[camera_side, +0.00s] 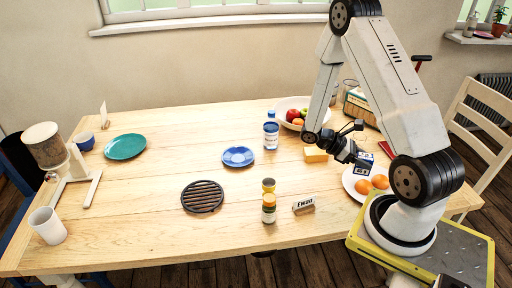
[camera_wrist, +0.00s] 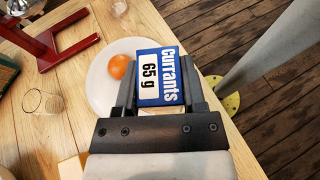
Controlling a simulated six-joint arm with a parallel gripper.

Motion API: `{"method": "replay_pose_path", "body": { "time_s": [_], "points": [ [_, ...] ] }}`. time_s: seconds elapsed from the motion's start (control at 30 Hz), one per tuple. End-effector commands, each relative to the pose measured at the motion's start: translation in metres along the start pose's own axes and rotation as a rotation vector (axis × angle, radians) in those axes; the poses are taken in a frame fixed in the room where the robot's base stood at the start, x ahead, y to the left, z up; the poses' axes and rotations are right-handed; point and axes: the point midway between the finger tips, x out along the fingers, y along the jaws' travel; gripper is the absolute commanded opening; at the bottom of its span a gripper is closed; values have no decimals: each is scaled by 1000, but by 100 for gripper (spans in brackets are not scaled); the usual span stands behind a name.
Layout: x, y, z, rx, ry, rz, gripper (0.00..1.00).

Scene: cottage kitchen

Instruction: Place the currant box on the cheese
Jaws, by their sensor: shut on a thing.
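The currant box (camera_wrist: 148,72), blue and white with "Currants 65 g" on it, is between the two fingers of my gripper (camera_wrist: 160,88) in the wrist view. My gripper is shut on it. In the side view the blue box (camera_side: 366,163) is at the end of my gripper (camera_side: 360,158), above the area of the white plate. The cheese (camera_side: 315,154) is a pale yellow block on the table, just left of my gripper in the side view. A pale edge at the bottom left of the wrist view may be the cheese, but I cannot tell.
A white plate (camera_side: 350,188) with oranges (camera_side: 380,181) is below and right of the cheese. A fruit bowl (camera_side: 283,107) stands behind it. A blue-capped jar (camera_side: 271,134), a blue plate (camera_side: 238,160) and a small sign (camera_side: 303,205) are nearby. A glass (camera_wrist: 42,102) shows in the wrist view.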

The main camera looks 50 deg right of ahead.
Motion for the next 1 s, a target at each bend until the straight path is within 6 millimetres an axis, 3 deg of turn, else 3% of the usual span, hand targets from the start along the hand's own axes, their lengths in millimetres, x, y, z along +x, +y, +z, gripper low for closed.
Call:
{"method": "replay_pose_path", "body": {
  "time_s": [0.5, 0.73, 1.0],
  "points": [
    [-47, 62, 0, -228, 1, 550, 0],
    [-68, 76, -3, -294, 2, 711, 0],
    [-76, 80, -4, -318, 1, 766, 0]
  ]
}}
